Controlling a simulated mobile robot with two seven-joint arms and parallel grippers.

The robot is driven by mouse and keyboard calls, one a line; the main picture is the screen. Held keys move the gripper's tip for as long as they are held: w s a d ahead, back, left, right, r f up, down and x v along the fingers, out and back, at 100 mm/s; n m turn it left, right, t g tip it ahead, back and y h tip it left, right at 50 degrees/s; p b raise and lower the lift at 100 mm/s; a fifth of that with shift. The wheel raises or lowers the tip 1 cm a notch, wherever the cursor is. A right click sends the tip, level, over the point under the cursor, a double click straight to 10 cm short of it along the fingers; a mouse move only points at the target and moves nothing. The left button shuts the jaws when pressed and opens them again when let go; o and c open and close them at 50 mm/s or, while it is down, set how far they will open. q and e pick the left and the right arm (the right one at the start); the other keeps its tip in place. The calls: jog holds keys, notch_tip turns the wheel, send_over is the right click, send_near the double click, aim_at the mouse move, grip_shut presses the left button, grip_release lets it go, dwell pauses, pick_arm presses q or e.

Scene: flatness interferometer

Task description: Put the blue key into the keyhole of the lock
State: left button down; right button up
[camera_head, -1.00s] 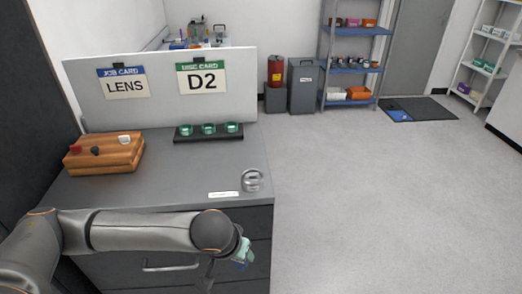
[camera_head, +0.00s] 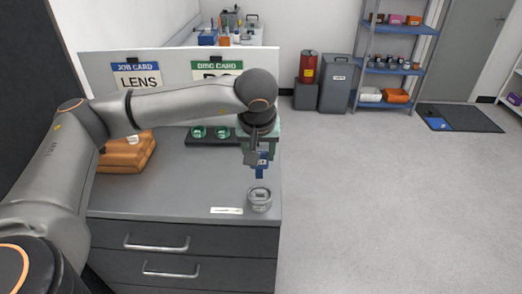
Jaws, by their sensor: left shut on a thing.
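My left gripper (camera_head: 259,152) hangs at the right side of the grey counter, pointing down, and is shut on the blue key (camera_head: 262,168). Only the lower part of the key shows below the fingers. The lock (camera_head: 260,199), a small round grey metal body, stands on the counter near its front right corner. The key appears just above the lock, with a small gap between them in the picture. I cannot make out the keyhole clearly. My right gripper is not in view.
A white label strip (camera_head: 227,210) lies left of the lock. A white panel with job cards (camera_head: 137,76) closes the back. Floor is open to the right.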

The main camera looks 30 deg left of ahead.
aim_at(259, 169)
pick_arm(q)
jog(key=shift+f+b, duration=1.7)
jog(key=shift+f, duration=1.05)
jog(key=shift+f+b, duration=0.35)
jog(key=shift+b, duration=0.1)
jog(key=shift+f+b, duration=1.1)
jog(key=shift+f, duration=0.15)
jog(key=shift+c, duration=0.9)
grip_release()
jog(key=shift+r, duration=0.15)
jog(key=v, duration=1.2)
